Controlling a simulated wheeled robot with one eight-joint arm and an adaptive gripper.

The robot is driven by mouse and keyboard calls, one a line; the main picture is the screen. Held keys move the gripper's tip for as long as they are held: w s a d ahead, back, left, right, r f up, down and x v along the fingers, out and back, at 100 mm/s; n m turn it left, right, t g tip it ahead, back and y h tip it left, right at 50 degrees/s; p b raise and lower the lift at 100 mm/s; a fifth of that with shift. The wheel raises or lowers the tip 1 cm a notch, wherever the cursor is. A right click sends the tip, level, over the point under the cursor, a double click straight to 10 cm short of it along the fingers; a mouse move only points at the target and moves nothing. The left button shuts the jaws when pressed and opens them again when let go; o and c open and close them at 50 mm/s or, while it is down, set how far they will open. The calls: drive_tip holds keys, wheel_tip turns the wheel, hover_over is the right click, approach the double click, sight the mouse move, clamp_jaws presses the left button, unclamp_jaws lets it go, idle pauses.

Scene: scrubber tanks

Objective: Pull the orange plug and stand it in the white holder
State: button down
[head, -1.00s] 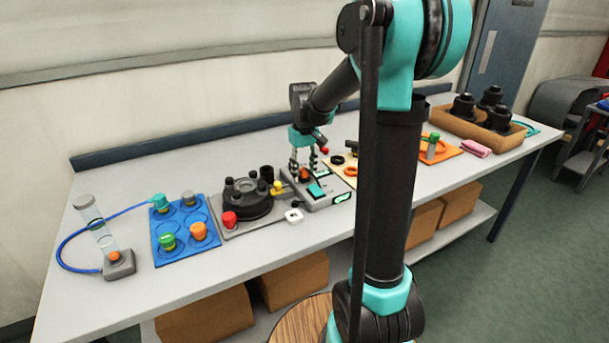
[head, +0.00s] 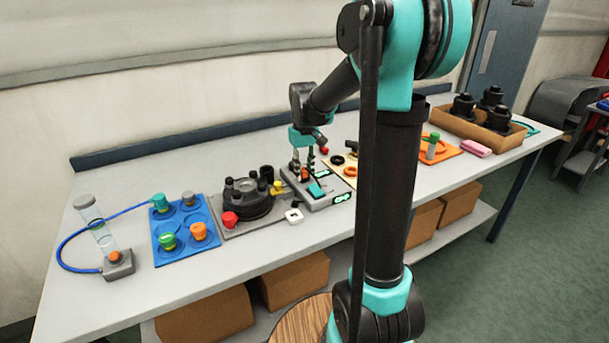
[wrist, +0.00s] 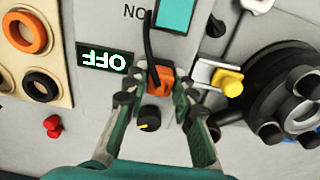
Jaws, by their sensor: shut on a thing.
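The orange plug (wrist: 160,78) sits on the grey control box (head: 318,201), with a black cord running from it. My gripper (wrist: 158,92) is shut on the plug, one finger on each side; in the head view my gripper (head: 304,170) is over the back-left part of the box. Whether the plug is still fully seated cannot be told. A small white square piece with a dark opening, apparently the white holder (head: 294,216), stands left of the box near the front; part of it shows at the top of the wrist view (wrist: 258,5).
A yellow knob piece (wrist: 228,82) and a dark round pump-like unit (head: 247,199) stand close beside the box. A lit OFF display (wrist: 105,60) and a teal switch (wrist: 175,15) are on the box. A tray with rings (wrist: 25,33) lies on the other side.

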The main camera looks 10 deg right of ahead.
sight(304, 169)
drive_tip(key=c, duration=0.7)
unclamp_jaws()
wheel_tip(304, 169, up, 12)
drive_tip(key=shift+s, duration=0.1)
idle(0.4)
